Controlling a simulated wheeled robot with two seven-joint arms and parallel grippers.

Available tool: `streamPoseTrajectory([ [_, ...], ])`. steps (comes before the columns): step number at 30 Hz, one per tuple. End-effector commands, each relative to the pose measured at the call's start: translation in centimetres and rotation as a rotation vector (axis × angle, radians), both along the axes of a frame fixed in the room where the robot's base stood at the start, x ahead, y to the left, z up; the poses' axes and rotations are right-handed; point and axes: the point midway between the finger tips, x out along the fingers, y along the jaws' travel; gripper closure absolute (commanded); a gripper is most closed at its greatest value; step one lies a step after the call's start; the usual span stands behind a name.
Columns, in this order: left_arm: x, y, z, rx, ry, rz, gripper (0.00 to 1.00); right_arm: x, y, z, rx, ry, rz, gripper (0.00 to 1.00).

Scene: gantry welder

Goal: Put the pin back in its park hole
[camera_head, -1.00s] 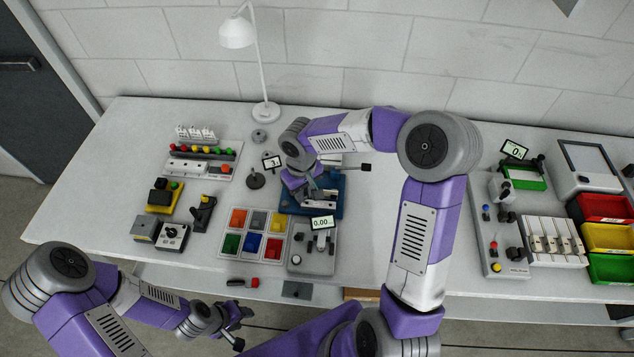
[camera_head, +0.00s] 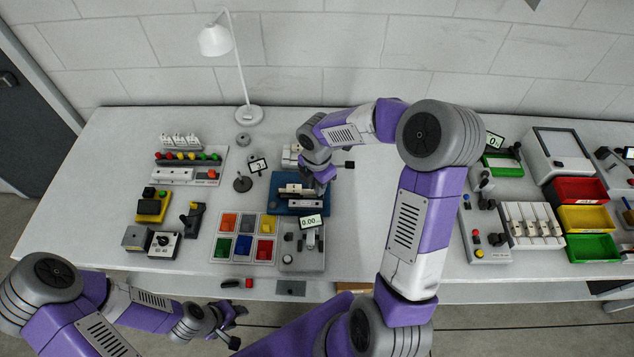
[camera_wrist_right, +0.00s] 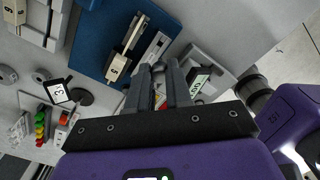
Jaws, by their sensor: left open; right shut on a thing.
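The blue-based fixture (camera_head: 278,204) stands at the middle of the table, with pale and dark parts on top. In the right wrist view its blue plate (camera_wrist_right: 98,42) carries a beige-and-black bar and a slotted metal strip. My right gripper (camera_head: 319,184) is over the right side of this fixture, its fingers largely hidden by its wrist in the head view. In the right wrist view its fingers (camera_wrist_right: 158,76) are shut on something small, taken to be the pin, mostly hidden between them. The park hole cannot be made out. My left gripper (camera_head: 230,322) is open and empty before the table's front edge.
A grey device with a 0.00 display (camera_head: 311,222) stands in front of the fixture. A tray of coloured compartments (camera_head: 245,238) is left of that. A lamp (camera_head: 247,115) stands behind. The table (camera_head: 372,235) has clear room right of the fixture.

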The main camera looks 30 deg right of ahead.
Motion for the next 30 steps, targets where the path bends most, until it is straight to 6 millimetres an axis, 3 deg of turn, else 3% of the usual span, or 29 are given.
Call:
streamPoseTrajectory([
  [30,0.0,0.0,-4.1,0.000,0.000,0.000,0.57,0.0,0.0,-5.0,0.000,0.000,0.010,1.00],
])
